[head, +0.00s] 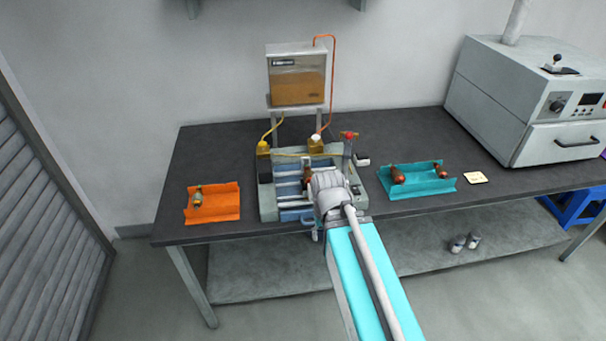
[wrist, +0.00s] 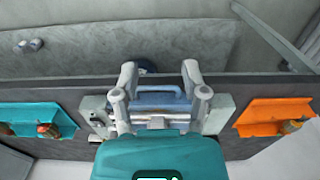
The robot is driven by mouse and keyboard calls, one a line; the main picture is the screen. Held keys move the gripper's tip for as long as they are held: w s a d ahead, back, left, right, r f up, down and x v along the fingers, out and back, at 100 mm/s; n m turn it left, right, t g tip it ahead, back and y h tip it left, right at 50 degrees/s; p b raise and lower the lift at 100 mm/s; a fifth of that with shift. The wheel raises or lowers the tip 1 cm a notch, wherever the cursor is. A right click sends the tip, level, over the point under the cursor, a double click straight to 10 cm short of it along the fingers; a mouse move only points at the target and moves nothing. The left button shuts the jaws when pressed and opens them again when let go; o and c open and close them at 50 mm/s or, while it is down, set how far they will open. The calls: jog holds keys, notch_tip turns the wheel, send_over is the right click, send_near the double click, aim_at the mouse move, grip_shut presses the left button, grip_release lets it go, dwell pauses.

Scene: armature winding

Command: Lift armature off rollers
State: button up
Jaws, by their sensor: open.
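The roller machine (head: 268,203), a pale grey frame with blue-grey bars, stands at the table's front middle. A reddish-brown piece (head: 307,172), likely the armature, shows on it just left of my wrist, which hides part of it. In the wrist view my gripper (wrist: 160,76) is open, its two pale grey fingers wide apart over the machine. Between them I see a blue tray with a handle (wrist: 158,98) and a shiny metal cylinder (wrist: 157,122). My teal gripper body covers what lies below, so the armature cannot be made out there. In the head view my fingers are hidden.
An orange tray (head: 226,213) with one armature (head: 197,198) lies left. A teal tray (head: 424,188) with two red-ended armatures lies right, beside a pale card (head: 475,178). A tank (head: 298,78) with tubes stands behind the machine. A grey oven (head: 530,100) stands far right.

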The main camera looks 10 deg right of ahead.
aim_at(309, 174)
jog(key=shift+w+d, duration=0.15)
jog(key=shift+d, duration=0.2)
jog(key=shift+d, duration=0.1)
jog(key=shift+o, duration=2.2)
jog(key=shift+w+r, duration=0.15)
jog(key=shift+w, duration=0.2)
jog(key=shift+o, duration=0.8)
jog(key=w+r+t+p, duration=0.2)
jog(key=w+r+p, duration=0.1)
jog(key=w, duration=0.8)
jog(key=w+r+t+p, duration=0.2)
jog(key=w+r+p, duration=0.1)
jog(key=w, duration=0.9)
jog(key=shift+w+d+r+t, duration=0.15)
jog(key=shift+d+r+t, duration=0.15)
jog(key=shift+r, duration=0.5)
jog(key=shift+f, duration=0.1)
jog(key=b+x, duration=0.7)
jog(key=x, duration=0.1)
jog(key=shift+f, duration=0.2)
